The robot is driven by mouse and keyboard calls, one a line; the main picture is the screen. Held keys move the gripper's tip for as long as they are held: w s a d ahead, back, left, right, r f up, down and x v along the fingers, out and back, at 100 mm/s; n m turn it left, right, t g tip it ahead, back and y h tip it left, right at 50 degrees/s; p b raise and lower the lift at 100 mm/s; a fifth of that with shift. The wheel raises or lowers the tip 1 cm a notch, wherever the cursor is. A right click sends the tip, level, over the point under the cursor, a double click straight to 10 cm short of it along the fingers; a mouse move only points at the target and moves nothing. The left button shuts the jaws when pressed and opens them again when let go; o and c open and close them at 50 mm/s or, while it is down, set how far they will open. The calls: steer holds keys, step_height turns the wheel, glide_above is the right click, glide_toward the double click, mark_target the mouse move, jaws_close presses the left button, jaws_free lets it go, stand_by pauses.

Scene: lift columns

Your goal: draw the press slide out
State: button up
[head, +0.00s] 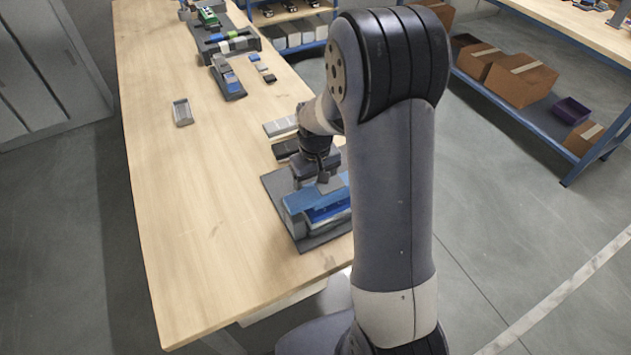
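The press (300,203) is a blue block on a dark grey base plate (273,184) near the front right edge of the wooden table. My gripper (324,180) is over the back of the press, pointing down, close to its top. I cannot tell whether it touches. The fingers are small and partly merged with the dark wrist, so their opening is unclear. The slide cannot be told apart clearly; a darker blue part (328,212) shows at the front of the press. My arm hides the right side of the press.
The wooden table (190,220) is clear to the left of the press. A small grey tray (182,112) and a grey holder with a blue part (228,80) lie farther back. Light (281,126) and dark (287,148) trays lie just behind the press. Shelves with boxes (520,82) stand right.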

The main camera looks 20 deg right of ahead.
steer(key=c, duration=0.5)
steer(key=w, duration=0.3)
steer(key=w+a, duration=0.1)
steer(key=w, duration=0.3)
steer(key=w+a, duration=0.1)
steer(key=w, duration=0.2)
steer(key=shift+w, duration=0.3)
steer(key=shift+c, duration=0.2)
steer(key=o, duration=1.4)
steer(key=shift+s, duration=0.1)
step_height(320, 180, up, 11)
steer(key=shift+f+b, duration=0.1)
steer(key=shift+b, duration=0.5)
